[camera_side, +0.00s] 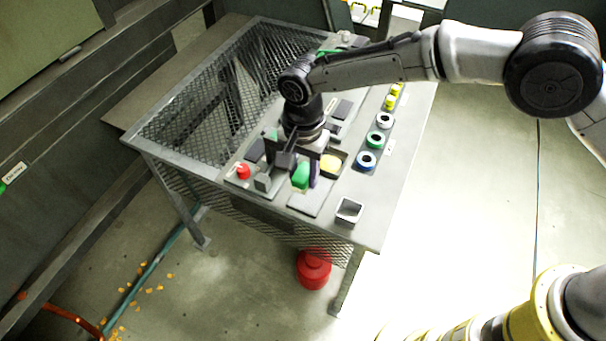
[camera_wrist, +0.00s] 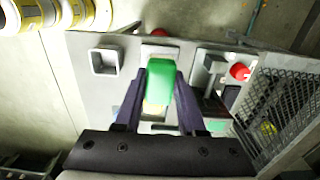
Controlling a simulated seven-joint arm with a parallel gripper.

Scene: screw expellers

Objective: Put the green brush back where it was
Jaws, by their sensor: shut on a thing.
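The green brush (camera_side: 301,176) is a rounded green block under my gripper (camera_side: 304,171), near the front part of the grey table (camera_side: 392,193). In the wrist view the green brush (camera_wrist: 160,82) sits between the two dark purple fingers of my gripper (camera_wrist: 160,88), which is shut on it. The brush is over a light plate in the panel (camera_side: 308,203). I cannot tell whether its lower end touches the plate. No bristles can be made out.
A yellow round thing (camera_side: 331,164) sits in a recess beside the gripper. An open square holder (camera_side: 348,210) stands at the front corner. Coloured rings (camera_side: 367,160) line the right; wire mesh (camera_side: 205,112) covers the left.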

